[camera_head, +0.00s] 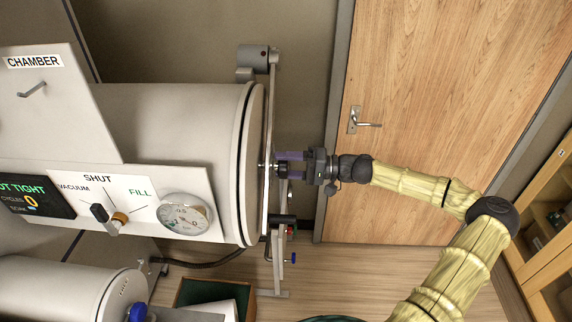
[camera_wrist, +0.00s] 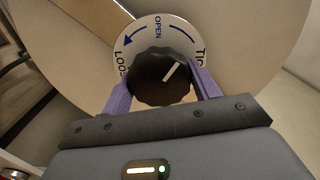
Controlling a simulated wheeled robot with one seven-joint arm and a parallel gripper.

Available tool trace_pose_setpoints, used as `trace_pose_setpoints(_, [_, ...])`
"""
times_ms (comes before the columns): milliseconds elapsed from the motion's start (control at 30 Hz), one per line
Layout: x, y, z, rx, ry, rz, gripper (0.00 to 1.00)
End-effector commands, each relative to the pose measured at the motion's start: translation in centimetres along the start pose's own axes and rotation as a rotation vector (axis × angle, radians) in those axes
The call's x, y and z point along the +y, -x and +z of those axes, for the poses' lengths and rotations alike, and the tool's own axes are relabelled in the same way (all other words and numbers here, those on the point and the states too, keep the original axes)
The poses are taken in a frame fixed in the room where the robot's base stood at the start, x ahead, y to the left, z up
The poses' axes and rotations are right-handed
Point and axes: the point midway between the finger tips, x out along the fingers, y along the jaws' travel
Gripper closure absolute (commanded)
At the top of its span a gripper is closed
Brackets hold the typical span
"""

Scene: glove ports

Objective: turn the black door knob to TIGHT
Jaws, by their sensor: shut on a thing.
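The black door knob (camera_wrist: 160,78) sits on the end of the large chamber's round door. In the head view the door (camera_head: 254,165) shows edge-on and the knob is mostly hidden.
A black valve lever (camera_head: 101,213) and a gauge (camera_head: 186,213) are on the chamber's front panel. A smaller cylinder (camera_head: 65,290) lies below. A wooden door (camera_head: 440,100) stands behind my arm.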

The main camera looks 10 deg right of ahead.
Motion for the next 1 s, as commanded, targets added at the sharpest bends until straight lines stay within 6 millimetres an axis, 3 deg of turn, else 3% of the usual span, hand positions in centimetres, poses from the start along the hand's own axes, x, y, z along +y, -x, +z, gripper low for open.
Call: trace_pose_setpoints(1000, [0.07, 0.02, 0.01, 0.002, -0.896, 0.002, 0.62])
